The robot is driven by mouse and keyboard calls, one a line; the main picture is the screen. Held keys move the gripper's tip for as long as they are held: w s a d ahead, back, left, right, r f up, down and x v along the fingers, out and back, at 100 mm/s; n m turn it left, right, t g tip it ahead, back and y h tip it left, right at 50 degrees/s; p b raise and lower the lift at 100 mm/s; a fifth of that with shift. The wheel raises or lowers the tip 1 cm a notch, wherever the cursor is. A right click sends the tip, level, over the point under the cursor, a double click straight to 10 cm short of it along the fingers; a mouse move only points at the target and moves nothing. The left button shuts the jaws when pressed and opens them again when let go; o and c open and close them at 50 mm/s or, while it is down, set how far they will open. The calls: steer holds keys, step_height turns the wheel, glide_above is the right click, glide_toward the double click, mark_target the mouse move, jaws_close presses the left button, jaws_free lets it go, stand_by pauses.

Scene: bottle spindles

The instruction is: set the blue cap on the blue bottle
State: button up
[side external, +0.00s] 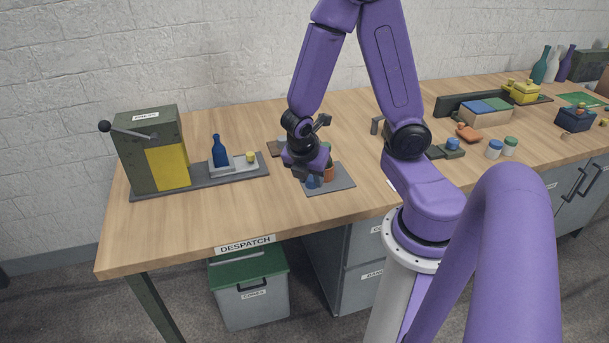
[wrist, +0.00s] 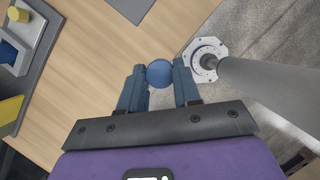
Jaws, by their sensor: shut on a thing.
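The blue cap (wrist: 159,73) is a round blue piece held between my gripper's two fingertips in the wrist view. My gripper (side external: 310,180) is shut on it, to the right of the bottle in the side view. The blue bottle (side external: 220,152) stands upright and uncapped on a light grey holder (side external: 232,171) at the left of the table. Part of the bottle also shows at the left edge of the wrist view (wrist: 8,52). In the side view my gripper partly hides the cap.
A green press-like box (side external: 129,160) with a lever (side external: 135,131) and yellow front stands left of the bottle. A small yellow piece (side external: 250,157) sits right of it. A grey mat (side external: 341,182) with an orange-brown piece (side external: 328,175) lies by my gripper. The table's front left is clear.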

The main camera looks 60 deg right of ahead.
steer(key=shift+s+a+r, duration=0.2)
steer(key=shift+s+r, duration=0.05)
steer(key=shift+s, duration=0.25)
steer(key=w+a, duration=0.2)
steer(key=w, duration=0.8)
step_height(320, 180, up, 5)
steer(key=n, duration=0.2)
glide_above(215, 136)
steer(key=shift+r+t, duration=0.15)
steer(key=shift+t, duration=0.25)
steer(key=shift+f, duration=1.45)
steer(key=shift+f, duration=0.25)
steer(key=shift+f, duration=0.8)
